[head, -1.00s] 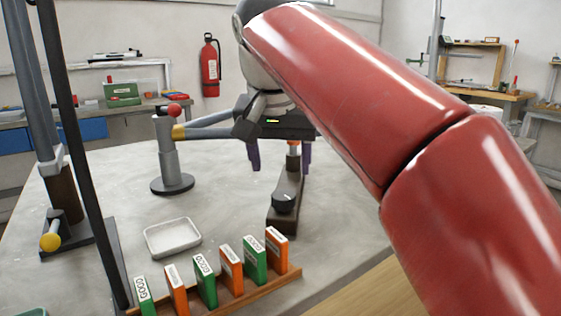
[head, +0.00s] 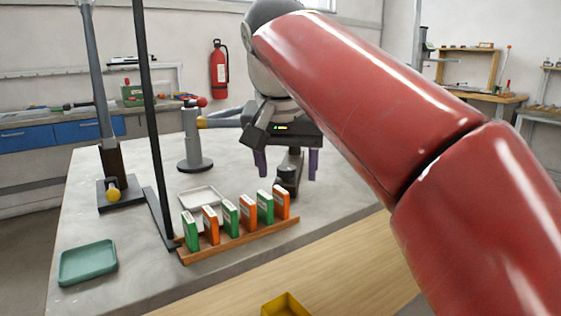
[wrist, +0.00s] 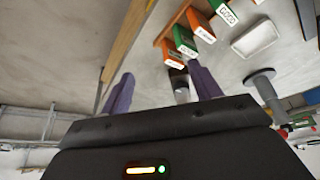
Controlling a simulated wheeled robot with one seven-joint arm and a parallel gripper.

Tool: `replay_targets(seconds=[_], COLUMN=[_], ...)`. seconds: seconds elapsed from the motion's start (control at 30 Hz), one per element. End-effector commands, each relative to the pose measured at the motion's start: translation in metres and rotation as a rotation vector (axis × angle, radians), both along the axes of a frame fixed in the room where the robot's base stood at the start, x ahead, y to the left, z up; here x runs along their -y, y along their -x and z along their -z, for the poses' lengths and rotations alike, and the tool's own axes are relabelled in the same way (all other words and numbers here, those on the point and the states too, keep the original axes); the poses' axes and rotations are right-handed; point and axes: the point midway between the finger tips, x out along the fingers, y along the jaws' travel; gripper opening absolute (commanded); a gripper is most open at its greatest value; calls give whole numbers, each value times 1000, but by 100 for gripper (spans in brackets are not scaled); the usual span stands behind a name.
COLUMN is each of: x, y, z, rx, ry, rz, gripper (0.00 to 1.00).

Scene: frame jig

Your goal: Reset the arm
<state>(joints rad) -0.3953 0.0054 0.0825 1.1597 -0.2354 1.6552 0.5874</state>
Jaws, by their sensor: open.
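My gripper (head: 287,165) is open, its two purple fingers pointing down and spread apart with nothing between them. In the head view it hangs over the far right part of the grey table (head: 130,160), in front of a dark device with a knob (head: 288,180). In the wrist view my gripper (wrist: 160,92) also shows empty, its fingers apart. My red arm reaches in from the right and hides part of the table and the room behind it.
A wooden rack (head: 240,240) holds several green and orange boxes. A white tray (head: 200,197), a green tray (head: 88,263), a grey post with lever (head: 193,140) and a black upright frame (head: 150,120) stand on the table. A yellow bin (head: 285,305) is at the front.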

Motion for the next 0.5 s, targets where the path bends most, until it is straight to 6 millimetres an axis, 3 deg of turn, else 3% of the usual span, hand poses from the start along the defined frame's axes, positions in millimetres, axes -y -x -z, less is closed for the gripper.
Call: replay_targets(seconds=[0.27,0.5], x=[20,47], y=[10,28], z=[15,41], rx=[5,12], ry=[7,13], rz=[-25,-60], gripper=[63,63])
